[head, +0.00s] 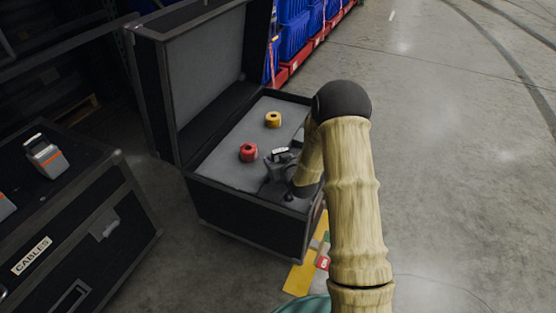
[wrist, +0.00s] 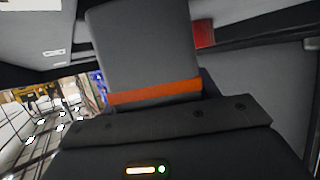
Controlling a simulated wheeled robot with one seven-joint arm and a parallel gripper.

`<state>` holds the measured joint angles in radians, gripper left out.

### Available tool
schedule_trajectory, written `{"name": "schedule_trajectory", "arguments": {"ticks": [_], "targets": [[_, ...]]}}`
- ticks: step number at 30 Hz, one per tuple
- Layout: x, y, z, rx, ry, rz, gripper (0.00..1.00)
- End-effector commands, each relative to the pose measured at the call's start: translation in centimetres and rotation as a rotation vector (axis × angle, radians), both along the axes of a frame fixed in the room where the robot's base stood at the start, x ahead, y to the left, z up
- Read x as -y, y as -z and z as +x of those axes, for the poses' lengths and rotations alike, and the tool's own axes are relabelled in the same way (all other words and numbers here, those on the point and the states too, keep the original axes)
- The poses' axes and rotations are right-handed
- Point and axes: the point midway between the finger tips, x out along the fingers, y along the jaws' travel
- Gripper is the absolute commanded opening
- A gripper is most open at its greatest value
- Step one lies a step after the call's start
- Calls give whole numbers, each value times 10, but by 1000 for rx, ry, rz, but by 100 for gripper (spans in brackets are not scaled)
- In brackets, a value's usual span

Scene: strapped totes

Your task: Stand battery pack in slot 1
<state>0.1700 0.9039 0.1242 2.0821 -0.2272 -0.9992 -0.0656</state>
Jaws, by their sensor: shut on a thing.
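My gripper (head: 279,162) is inside the open black case (head: 247,222), near its front right part. It is shut on a battery pack, which fills the upper middle of the wrist view (wrist: 142,48) as a grey block with an orange band. In the head view the pack is mostly hidden by my gripper and arm. I cannot tell whether its bottom touches the case's grey insert (head: 225,160). No slot number is readable. Another grey and orange battery pack (head: 47,158) stands on the closed case at left.
The case's raised lid (head: 205,75) stands at back left. The closed case labelled CABLES (head: 60,240) is at left. Blue bins (head: 293,35) stand behind. Floor at right is clear.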

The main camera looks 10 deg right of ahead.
Motion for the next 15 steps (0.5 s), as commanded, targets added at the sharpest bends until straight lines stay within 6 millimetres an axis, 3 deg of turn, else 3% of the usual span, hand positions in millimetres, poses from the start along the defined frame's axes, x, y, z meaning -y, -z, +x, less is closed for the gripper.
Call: {"name": "schedule_trajectory", "arguments": {"ticks": [9, 10, 13, 15], "targets": [[0, 6, 1, 6, 0, 0, 7], [0, 7, 0, 1, 0, 0, 64], [0, 7, 0, 0, 0, 0, 82], [0, 7, 0, 0, 0, 0, 82]]}}
